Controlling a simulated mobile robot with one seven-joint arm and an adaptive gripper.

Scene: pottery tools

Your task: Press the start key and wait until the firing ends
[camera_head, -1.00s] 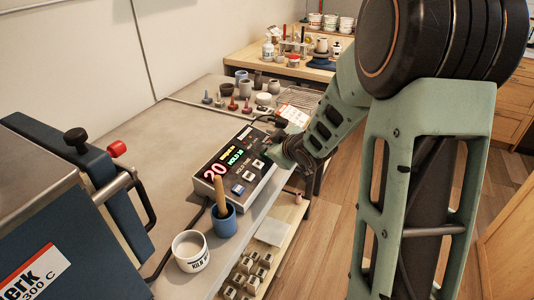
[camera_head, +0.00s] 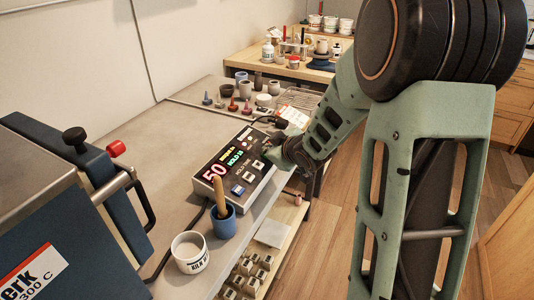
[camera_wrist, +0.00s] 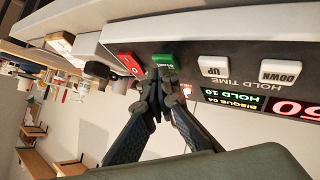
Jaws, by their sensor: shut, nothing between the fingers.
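The kiln controller (camera_head: 232,175) is a dark-faced box on the grey bench. Its display (camera_wrist: 245,101) shows a large red 50, a yellow BISQUE 04 line and a green line that reads HOLD 10. In the wrist view the green start key (camera_wrist: 166,66) sits between the red key marked 0 (camera_wrist: 130,64) and the white UP key (camera_wrist: 214,67). My gripper (camera_wrist: 160,82) is shut and empty, its tips at the green key; I cannot tell whether they touch it. In the head view my arm hides the controller's far right end.
The blue kiln (camera_head: 95,195) stands at the left with a handle. A blue cup (camera_head: 223,223) with a wooden tool and a white tub (camera_head: 190,250) stand near the controller. Small pots stand behind it. A white DOWN key (camera_wrist: 280,71) lies beside UP.

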